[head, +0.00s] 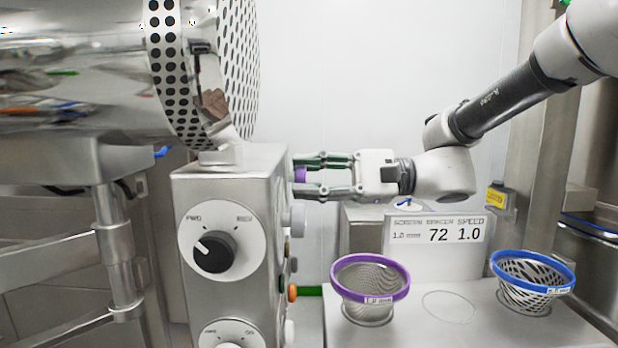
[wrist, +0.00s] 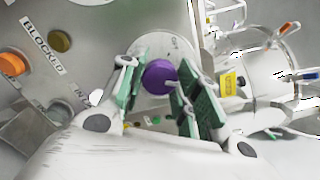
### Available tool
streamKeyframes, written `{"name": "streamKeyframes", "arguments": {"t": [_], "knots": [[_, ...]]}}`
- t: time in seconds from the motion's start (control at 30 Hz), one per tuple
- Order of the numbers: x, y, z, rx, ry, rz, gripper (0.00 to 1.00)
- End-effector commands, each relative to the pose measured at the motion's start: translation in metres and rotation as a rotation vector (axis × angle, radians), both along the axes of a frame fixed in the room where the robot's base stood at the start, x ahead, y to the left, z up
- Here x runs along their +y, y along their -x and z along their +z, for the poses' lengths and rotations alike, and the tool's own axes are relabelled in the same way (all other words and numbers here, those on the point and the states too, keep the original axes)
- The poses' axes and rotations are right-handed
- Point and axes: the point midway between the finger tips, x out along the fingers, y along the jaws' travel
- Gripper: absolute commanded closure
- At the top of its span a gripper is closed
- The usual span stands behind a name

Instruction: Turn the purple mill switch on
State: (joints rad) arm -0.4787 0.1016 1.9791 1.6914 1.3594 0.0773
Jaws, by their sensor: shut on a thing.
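The purple mill switch (wrist: 158,76) is a round purple knob on a pale round plate (wrist: 183,48) on the side of the steel control box.
The steel control box (head: 232,158) carries a black dial (head: 214,252) marked PWD. An orange button (wrist: 12,64) and a BLOCKED label (wrist: 43,46) are near the knob. A purple-rimmed screen basket (head: 370,262) and a blue-rimmed one (head: 533,268) stand on the right bench.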

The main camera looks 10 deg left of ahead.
Motion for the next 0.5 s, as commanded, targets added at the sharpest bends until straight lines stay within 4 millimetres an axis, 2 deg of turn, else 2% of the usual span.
{"name": "streamKeyframes", "arguments": {"t": [0.2, 0.5], "knots": [[-0.0003, 0.0, -0.0012, 0.161, 0.041, 0.0, 0.92], [-0.0003, 0.0, -0.0012, 0.303, 0.075, 0.0, 0.92]]}}
